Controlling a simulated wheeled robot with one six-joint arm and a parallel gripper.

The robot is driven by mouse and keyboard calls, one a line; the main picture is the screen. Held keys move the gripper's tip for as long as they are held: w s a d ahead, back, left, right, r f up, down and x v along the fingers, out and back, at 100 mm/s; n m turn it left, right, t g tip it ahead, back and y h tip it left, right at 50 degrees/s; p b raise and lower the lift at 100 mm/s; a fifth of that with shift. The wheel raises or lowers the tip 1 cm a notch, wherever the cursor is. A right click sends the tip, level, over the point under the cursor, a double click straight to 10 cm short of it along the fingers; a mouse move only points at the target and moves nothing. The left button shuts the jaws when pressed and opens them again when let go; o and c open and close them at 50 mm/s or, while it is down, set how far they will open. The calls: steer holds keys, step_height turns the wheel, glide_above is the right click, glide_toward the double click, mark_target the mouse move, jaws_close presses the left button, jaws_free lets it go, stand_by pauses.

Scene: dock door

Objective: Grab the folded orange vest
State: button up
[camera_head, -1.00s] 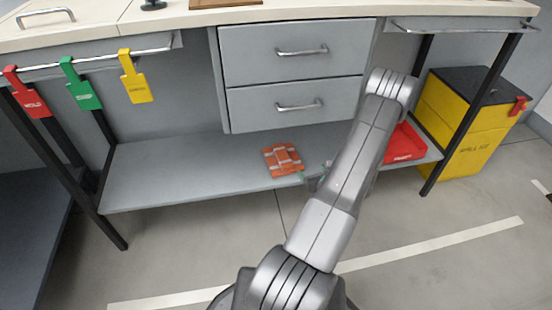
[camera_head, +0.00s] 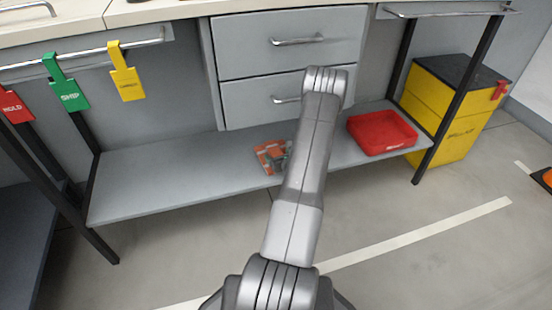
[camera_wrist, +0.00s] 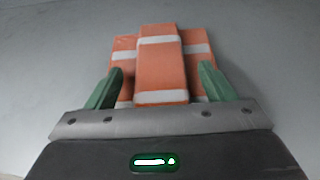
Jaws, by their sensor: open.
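The folded orange vest (camera_head: 268,156) with pale stripes lies on the grey lower shelf (camera_head: 180,175) under the drawers. In the head view my arm hides its right part. In the wrist view the vest (camera_wrist: 161,62) fills the space ahead of my gripper (camera_wrist: 158,78). The two green fingers are apart, one on each side of the vest's near part. I cannot tell whether either finger touches it. My gripper itself is mostly hidden behind my arm in the head view.
A red tray (camera_head: 382,133) sits on the shelf to the right. A yellow bin (camera_head: 450,110) stands beyond it. Red, green (camera_head: 66,88) and yellow tags hang from a rail at left. Drawers (camera_head: 290,70) are above the shelf. The shelf left of the vest is bare.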

steer(key=c, duration=1.1)
steer(key=shift+r, duration=0.15)
